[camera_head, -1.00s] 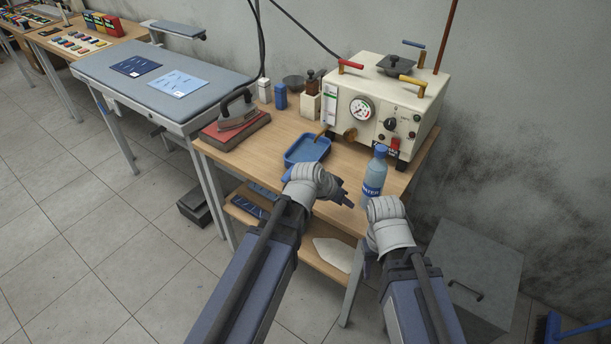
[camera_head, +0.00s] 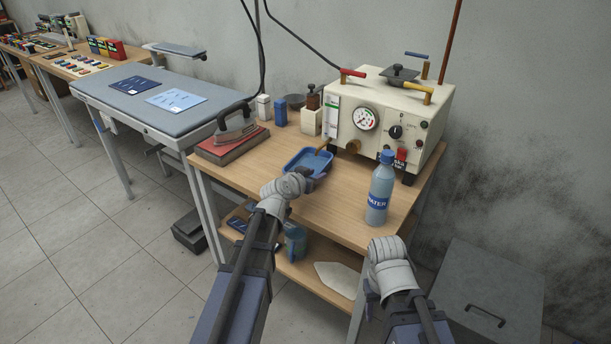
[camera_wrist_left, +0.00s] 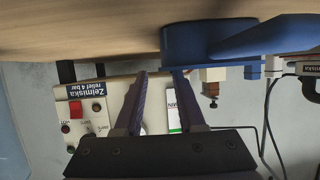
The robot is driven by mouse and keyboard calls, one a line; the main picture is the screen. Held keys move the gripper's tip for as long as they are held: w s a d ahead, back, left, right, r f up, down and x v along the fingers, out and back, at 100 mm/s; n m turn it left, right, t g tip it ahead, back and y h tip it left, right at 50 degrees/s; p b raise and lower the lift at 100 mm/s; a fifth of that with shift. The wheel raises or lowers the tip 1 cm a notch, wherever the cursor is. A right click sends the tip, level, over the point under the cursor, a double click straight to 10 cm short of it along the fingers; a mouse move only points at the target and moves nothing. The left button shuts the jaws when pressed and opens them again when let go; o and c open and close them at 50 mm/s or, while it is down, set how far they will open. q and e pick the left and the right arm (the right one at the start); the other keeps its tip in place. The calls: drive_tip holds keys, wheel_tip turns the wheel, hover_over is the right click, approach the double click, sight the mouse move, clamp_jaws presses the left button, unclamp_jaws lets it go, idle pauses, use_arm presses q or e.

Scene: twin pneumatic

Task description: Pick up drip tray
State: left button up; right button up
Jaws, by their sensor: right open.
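The drip tray (camera_head: 306,159) is a shallow blue dish on the wooden table, below the front of the cream steam unit. My left gripper (camera_head: 319,174) is at the tray's near right edge. In the left wrist view, which is upside down, my left gripper's fingers (camera_wrist_left: 161,74) are apart. The blue tray's end (camera_wrist_left: 195,40) shows just beyond their tips, partly in line with the gap; I cannot tell whether they touch it. My right gripper (camera_head: 371,298) is low in front of the table, its fingers mostly hidden by the wrist.
A water bottle (camera_head: 380,188) stands upright at the table's right front. The steam unit (camera_head: 385,118) fills the back right. An iron (camera_head: 234,124) rests on a red pad left of the tray. A grey box (camera_head: 490,300) stands on the floor.

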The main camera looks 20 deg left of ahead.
sight(320, 171)
use_arm(q)
drive_tip(key=shift+a+b+x, duration=0.15)
drive_tip(key=shift+b+x, duration=0.3)
drive_tip(key=shift+x, duration=0.85)
drive_tip(key=shift+a+b+x, duration=0.1)
drive_tip(key=shift+b+x, duration=0.35)
drive_tip(key=shift+x, duration=0.85)
drive_tip(key=shift+r, duration=0.15)
clamp_jaws()
